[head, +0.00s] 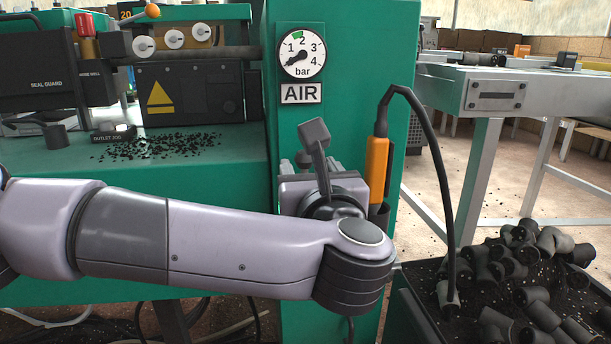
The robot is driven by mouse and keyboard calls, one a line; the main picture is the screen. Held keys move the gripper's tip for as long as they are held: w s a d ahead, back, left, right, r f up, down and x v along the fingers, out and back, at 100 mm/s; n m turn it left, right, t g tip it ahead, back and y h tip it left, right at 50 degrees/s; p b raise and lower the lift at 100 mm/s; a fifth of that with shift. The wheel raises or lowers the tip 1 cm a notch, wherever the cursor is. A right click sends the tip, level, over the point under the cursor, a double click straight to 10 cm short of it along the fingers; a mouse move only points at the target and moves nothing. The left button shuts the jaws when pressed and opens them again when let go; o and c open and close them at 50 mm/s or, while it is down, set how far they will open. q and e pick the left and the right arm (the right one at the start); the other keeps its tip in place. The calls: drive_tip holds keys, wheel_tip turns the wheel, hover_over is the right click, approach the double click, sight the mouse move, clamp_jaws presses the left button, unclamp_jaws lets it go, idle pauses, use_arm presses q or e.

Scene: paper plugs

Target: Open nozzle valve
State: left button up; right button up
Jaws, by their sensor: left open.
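The valve has a dark grey lever (319,158) with a blocky end, standing nearly upright and leaning slightly left, on the green cabinet front below the AIR sign. The orange nozzle (377,168) hangs upright to its right, with a black hose looping from its top. My left arm comes in from the left and crosses below the valve. My left gripper (318,166) is open at the lever's lower part, its dark fingertips low on either side; I cannot tell whether they touch it. The wrist hides the valve's lower part. My right gripper is not in view.
The pressure gauge (302,53) above has its needle at the lower left, below 1, and a green mark near 2. A dark bin (404,316) of grey plugs stands at the lower right. Black crumbs (160,145) lie on the green bench (215,172) at left.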

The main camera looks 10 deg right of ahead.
sight(306, 164)
use_arm(q)
drive_tip(key=shift+w, duration=1.6)
drive_tip(key=c, duration=0.7)
drive_tip(key=shift+c, duration=0.2)
